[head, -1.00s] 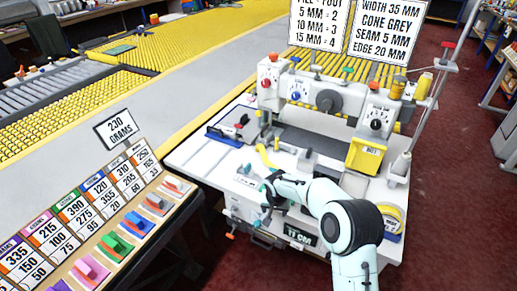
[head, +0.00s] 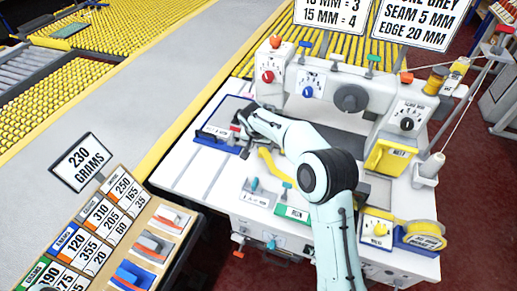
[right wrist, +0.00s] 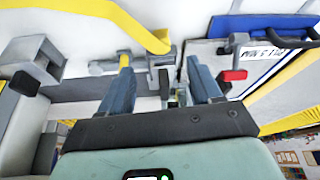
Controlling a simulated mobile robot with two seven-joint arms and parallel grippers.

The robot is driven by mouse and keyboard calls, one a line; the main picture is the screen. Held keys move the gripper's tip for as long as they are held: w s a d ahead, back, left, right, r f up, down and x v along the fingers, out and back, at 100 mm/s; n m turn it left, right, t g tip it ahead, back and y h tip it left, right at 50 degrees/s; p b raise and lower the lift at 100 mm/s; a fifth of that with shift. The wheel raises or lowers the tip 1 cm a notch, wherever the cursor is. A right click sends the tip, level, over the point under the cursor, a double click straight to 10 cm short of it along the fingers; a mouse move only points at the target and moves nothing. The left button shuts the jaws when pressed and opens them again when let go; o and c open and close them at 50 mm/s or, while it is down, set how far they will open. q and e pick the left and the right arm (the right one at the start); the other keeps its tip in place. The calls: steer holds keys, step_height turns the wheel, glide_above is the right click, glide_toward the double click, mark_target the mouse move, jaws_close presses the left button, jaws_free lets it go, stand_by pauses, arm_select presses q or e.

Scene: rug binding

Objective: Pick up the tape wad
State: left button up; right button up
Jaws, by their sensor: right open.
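I cannot make out a tape wad for certain in either view. My right gripper (head: 243,118) is over the left end of the white machine table, near a blue-edged plate. In the right wrist view its two blue fingers (right wrist: 160,70) are apart. Small grey metal parts show beyond and between them, and I see nothing clearly held. A yellow curved strip (head: 268,164) lies on the table to the right of the gripper; it also shows in the right wrist view (right wrist: 125,22). My left gripper is not in view.
The blue-edged plate (head: 206,138) carries dark fittings. The sewing machine (head: 325,92) with knobs stands behind my arm. A yellow box (head: 386,157) and a yellow tape roll (head: 424,235) are at the right. A sloped card board (head: 95,230) is at the front left.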

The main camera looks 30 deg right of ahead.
glide_above(261, 153)
steer(key=s+a, duration=0.2)
steer(key=f, duration=0.4)
steer(key=shift+s+d+f, duration=0.2)
steer(key=shift+d+f, duration=0.05)
steer(key=shift+w+d+f+p, duration=0.1)
steer(key=shift+w+f+p, duration=0.2)
steer(key=shift+f, duration=0.25)
steer(key=p+x, duration=0.1)
steer(key=x, duration=0.4)
steer(key=shift+w+f, duration=0.1)
steer(key=shift+w, duration=0.05)
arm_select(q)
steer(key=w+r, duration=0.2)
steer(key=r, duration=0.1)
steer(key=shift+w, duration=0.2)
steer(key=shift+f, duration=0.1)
arm_select(e)
steer(key=c, duration=1.1)
